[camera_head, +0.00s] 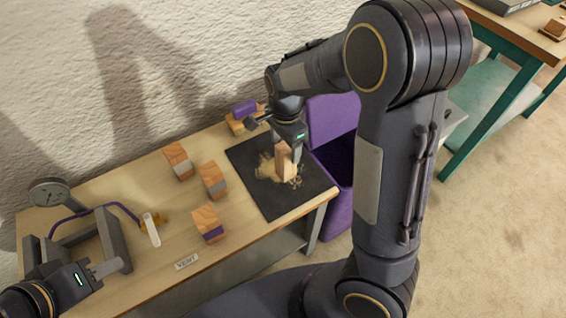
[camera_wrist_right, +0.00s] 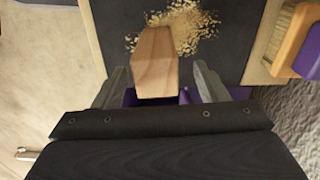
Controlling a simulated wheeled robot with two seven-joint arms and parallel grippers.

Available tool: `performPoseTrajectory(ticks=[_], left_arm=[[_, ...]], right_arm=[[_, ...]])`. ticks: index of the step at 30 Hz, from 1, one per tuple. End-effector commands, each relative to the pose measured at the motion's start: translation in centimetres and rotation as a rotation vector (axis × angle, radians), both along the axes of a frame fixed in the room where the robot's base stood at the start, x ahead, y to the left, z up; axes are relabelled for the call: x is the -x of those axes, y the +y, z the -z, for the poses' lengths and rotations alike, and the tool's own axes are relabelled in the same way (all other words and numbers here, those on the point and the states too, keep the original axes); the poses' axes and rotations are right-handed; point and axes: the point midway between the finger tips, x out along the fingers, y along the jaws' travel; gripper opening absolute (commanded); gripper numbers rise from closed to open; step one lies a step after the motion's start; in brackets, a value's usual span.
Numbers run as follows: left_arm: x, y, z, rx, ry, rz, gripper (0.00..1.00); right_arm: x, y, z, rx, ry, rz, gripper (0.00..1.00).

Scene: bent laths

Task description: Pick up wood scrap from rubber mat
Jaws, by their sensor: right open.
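The wood scrap (camera_head: 285,164), a pale brown block with a slanted end, is on the black rubber mat (camera_head: 262,198) amid sawdust. In the right wrist view the scrap (camera_wrist_right: 156,63) lies ahead of and partly between the open fingers of my right gripper (camera_wrist_right: 158,87), with a gap at each side. In the head view my right gripper (camera_head: 284,143) is right above the scrap and hides part of it. My left gripper (camera_head: 80,272) is low at the left, by a grey fixture, far from the mat; its finger opening is unclear.
Several wood blocks, including a striped one (camera_head: 213,179), stand left of the mat. A purple bin (camera_head: 334,128) stands beyond the table's right end.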

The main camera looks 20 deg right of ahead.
Motion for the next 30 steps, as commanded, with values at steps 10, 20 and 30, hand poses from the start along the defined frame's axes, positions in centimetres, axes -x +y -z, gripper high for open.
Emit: performPoseTrajectory(ticks=[10,20,30], left_arm=[[0.0,0.0,1.1,0.000,0.000,0.000,0.36],[0.0,0.0,1.1,0.000,0.000,0.000,0.36],[0.0,0.0,1.1,0.000,0.000,0.000,0.36]], right_arm=[[0.4,0.1,3.9,-0.001,0.001,-0.002,0.66],[0.4,0.1,3.8,-0.002,0.000,-0.002,0.48],[0.4,0.1,3.8,-0.002,0.000,-0.002,0.16]])
